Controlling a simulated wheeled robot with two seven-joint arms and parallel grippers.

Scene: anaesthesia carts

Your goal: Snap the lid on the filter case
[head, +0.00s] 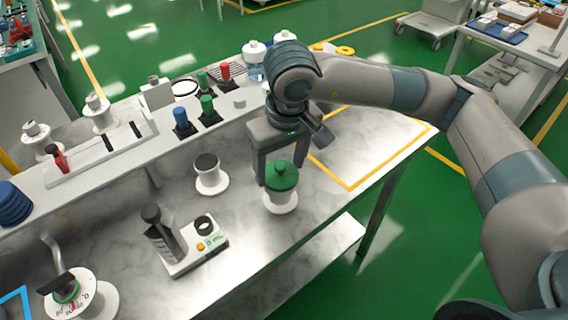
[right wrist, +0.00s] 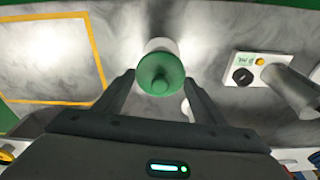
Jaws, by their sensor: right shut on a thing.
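A round green lid with a knob (head: 282,178) sits over a white, round filter case (head: 281,201) with a wide foot, on the marble bench. My right gripper (head: 279,165) points down and is shut on the green lid, a finger on either side. In the right wrist view, the lid (right wrist: 160,74) lies between the fingertips (right wrist: 159,82), with part of the white case (right wrist: 160,45) behind it. The lid looks lined up with the case. I cannot tell whether it is seated or has a small gap. My left gripper is out of view.
A white round holder with a dark top (head: 208,174) stands to the left. A device with a dark lever (head: 180,246) is nearer. A raised shelf behind holds coloured connectors (head: 181,120). The yellow-outlined bench area (head: 365,150) to the right is clear.

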